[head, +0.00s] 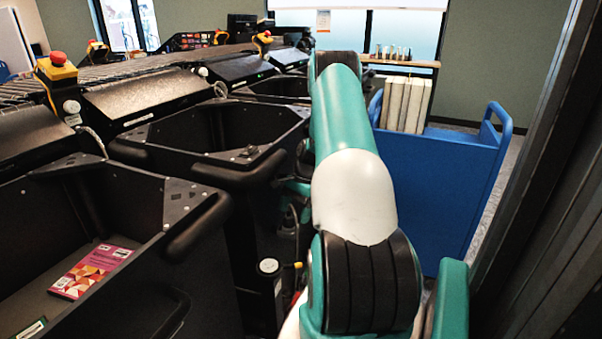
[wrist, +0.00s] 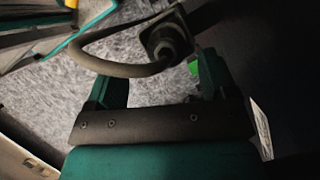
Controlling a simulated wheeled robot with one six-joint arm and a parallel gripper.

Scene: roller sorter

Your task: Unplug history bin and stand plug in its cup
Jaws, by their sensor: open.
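In the wrist view, my gripper (wrist: 162,76) is open, with its two teal fingers apart. A dark plug (wrist: 167,42) with a round collar is just beyond the fingertips, nearer the right finger. A thick dark cable (wrist: 105,68) loops left from it, passing close to the left finger. I cannot tell whether the fingers touch the plug or whether it is seated in a socket. Black bins (head: 190,190) stand in a row in the head view. I cannot tell which is the history bin. No cup is clearly identifiable. My arm hides the gripper in the head view.
A blue cart (head: 430,185) with books stands right of my arm. The nearest bin (head: 120,180) holds a pink-red book (head: 92,270). A dark post (head: 268,290) with a pale cap stands low beside the bins. A dark frame (head: 535,190) borders the far right.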

